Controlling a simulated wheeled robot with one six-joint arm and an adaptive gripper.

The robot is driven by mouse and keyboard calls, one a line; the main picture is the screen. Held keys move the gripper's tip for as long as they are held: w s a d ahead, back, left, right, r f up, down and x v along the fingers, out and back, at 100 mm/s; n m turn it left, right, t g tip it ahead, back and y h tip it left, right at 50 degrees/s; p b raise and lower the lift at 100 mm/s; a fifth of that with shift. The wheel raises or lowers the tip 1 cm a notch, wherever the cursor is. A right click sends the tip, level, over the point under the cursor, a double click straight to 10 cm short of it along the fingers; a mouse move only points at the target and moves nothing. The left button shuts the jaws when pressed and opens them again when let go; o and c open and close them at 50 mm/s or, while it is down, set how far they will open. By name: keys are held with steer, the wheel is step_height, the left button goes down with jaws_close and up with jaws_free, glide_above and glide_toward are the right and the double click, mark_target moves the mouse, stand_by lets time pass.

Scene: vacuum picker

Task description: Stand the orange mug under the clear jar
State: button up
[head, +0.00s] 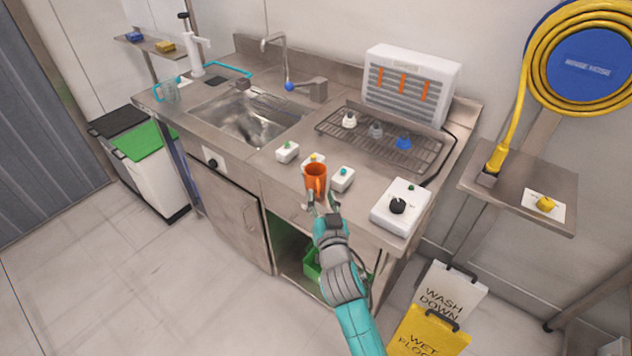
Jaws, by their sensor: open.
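The orange mug (316,178) stands upright near the front edge of the steel counter, with its handle side toward me. My gripper (322,199) is open, its two fingertips just in front of the mug's lower part. I cannot tell whether they touch it. A clear, bluish jar-like vessel (168,91) with what looks like a handle stands at the far left end of the counter, well away from the mug. Nothing visible stands beneath it.
Small white blocks with knobs (287,152) sit around the mug, one (342,179) close to its right. A white box with a black knob (400,206) stands further right. The sink (247,117) lies between mug and vessel. A wire rack (380,140) is behind.

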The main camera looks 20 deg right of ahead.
mark_target(319, 186)
steer(key=w, duration=0.4)
steer(key=shift+d, duration=0.35)
jaws_close()
steer(key=shift+r, duration=0.1)
